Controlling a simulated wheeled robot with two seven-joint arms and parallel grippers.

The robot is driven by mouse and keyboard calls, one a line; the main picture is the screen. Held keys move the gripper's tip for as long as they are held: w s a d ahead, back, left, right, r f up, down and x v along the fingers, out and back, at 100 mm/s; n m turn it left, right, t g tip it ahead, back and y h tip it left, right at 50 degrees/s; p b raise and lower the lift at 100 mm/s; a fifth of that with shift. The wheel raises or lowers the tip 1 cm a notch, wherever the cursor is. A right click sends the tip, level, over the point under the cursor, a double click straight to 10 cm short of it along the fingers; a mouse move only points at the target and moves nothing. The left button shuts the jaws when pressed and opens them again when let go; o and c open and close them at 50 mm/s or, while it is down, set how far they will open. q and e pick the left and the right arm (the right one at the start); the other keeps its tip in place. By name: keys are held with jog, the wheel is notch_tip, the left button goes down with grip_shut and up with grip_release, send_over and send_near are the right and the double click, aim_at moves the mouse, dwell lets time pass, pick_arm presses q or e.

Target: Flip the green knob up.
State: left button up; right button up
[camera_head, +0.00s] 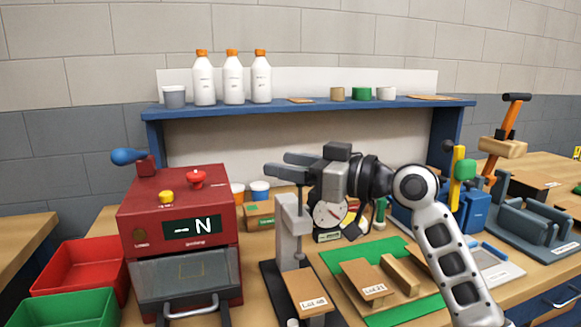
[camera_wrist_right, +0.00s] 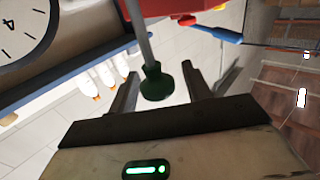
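The green knob (camera_wrist_right: 157,84) is dark green and sits on the end of a grey rod in the right wrist view. It lies in the gap between the two fingers of my right gripper (camera_wrist_right: 158,88), and I see space on either side of it. The fingers are spread, so the gripper is open. In the head view my right gripper (camera_head: 284,165) points left above a grey upright post (camera_head: 291,222); I cannot make out this knob there. My left gripper is out of view.
The red machine (camera_head: 180,205) with a blue-ended handle stands left of my right gripper. A dial gauge (camera_head: 329,214) stands behind my arm. A blue shelf (camera_head: 310,105) with bottles runs behind.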

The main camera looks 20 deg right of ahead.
jog(key=shift+f, duration=0.1)
jog(key=shift+s+d, duration=0.25)
jog(key=shift+d, duration=0.05)
pick_arm(q)
jog(key=b, duration=0.2)
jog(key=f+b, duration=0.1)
jog(key=b, duration=0.1)
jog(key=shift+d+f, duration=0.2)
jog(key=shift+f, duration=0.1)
pick_arm(e)
jog(key=v, duration=1.5)
jog(key=shift+s, duration=0.15)
